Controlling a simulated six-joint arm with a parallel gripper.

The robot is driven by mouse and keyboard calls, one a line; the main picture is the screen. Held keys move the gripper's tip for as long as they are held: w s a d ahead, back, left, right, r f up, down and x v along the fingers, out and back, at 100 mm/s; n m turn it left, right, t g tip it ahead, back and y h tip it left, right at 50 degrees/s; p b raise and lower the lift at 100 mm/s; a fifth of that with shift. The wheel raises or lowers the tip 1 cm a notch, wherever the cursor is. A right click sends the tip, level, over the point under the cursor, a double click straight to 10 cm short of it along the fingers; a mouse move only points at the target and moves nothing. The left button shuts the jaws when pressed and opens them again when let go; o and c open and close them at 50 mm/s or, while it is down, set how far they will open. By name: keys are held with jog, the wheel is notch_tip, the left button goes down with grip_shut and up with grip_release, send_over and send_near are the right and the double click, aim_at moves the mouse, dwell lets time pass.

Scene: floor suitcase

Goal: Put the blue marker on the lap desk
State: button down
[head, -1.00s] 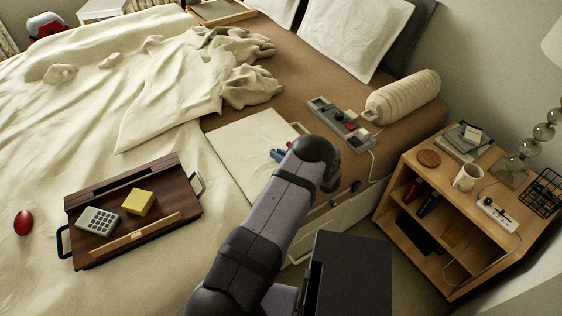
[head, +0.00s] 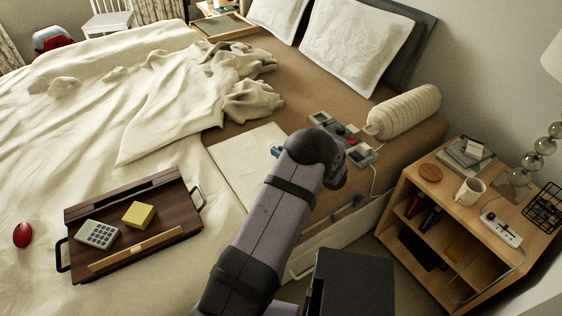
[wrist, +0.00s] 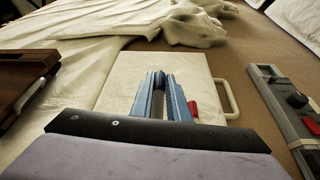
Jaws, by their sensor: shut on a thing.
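The lap desk (head: 175,212) is a dark wooden tray with black side handles, lying on the bed at the left in the head view. Its edge also shows at the left of the wrist view (wrist: 18,85). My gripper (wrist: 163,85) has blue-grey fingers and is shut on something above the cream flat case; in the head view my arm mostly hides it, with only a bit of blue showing. The blue marker is not clearly distinguishable from the fingers; I take it to be the thing between them. My gripper is well to the right of the lap desk.
A calculator (head: 97,234) and a yellow block (head: 139,215) lie on the lap desk, leaving bare wood around them. A red object (wrist: 193,108) is beside the fingers. The cream case (wrist: 115,80), a grey control panel (wrist: 285,105) and a rumpled blanket (head: 190,85) are nearby.

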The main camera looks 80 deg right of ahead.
jog(key=shift+r, duration=0.9)
